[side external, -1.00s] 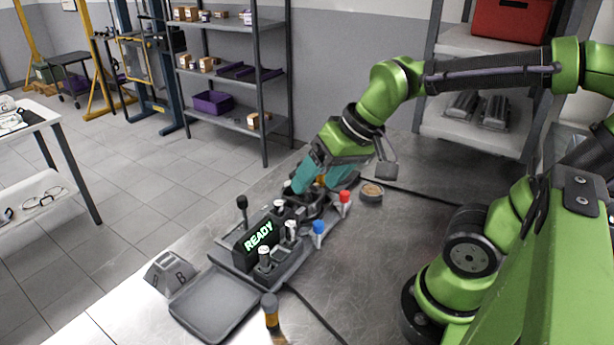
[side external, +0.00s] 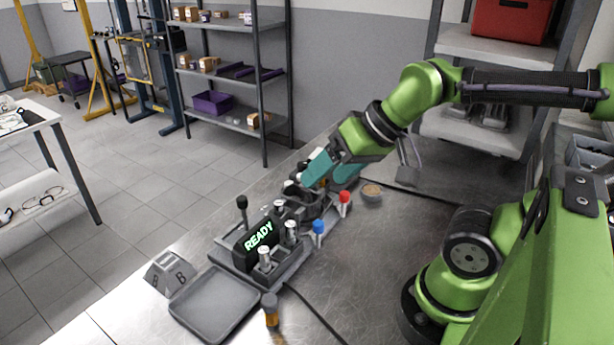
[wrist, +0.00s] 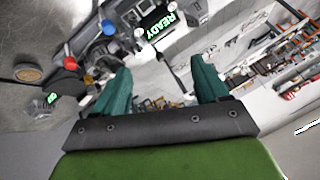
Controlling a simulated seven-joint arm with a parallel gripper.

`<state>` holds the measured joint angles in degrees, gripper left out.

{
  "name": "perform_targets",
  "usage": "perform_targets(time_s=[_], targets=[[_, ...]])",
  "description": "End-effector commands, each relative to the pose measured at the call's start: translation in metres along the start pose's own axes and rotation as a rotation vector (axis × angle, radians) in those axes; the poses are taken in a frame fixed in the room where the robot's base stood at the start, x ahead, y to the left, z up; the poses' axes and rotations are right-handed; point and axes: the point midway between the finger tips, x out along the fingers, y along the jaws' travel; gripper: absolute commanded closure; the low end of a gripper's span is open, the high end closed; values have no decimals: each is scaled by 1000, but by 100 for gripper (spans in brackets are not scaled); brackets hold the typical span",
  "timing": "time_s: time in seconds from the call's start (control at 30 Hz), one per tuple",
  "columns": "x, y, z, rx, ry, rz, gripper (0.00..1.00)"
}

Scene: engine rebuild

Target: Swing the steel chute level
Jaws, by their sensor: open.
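My gripper (side external: 328,176) is at the back end of the bench device (side external: 238,262), its teal fingers tilted down toward it. In the wrist view my gripper (wrist: 159,70) is open, with nothing between its fingers. The device has a green READY display (side external: 258,236), which also shows in the wrist view (wrist: 161,26). A dark round part (side external: 317,208) sits at the device's back end, partly behind the fingers. I cannot pick out the steel chute for certain; it may be hidden by my gripper.
A blue knob (side external: 319,227) and a red knob (side external: 345,197) stand along the device's right side. A black-knobbed lever (side external: 242,203) rises at its left. A grey tray (side external: 214,303), an A/B block (side external: 169,273), an amber-based cylinder (side external: 270,310) and a round dish (side external: 372,191) are nearby.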

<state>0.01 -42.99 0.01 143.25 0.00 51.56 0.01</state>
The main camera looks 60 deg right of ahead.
Motion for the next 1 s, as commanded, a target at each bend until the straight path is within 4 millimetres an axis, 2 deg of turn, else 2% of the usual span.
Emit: perform_targets(time_s=[0.2,0.37,0.4,0.57,0.8,0.9,1.0], targets=[[0,0,0,0,0,0,26],[6,7,-1,24,-18,22,49],[10,11,-4,40,-31,37,49],[27,33,-32,161,-132,130,49],[48,81,-74,500,-411,297,49],[53,99,-88,657,-526,357,49],[52,105,-99,790,-617,400,49]])
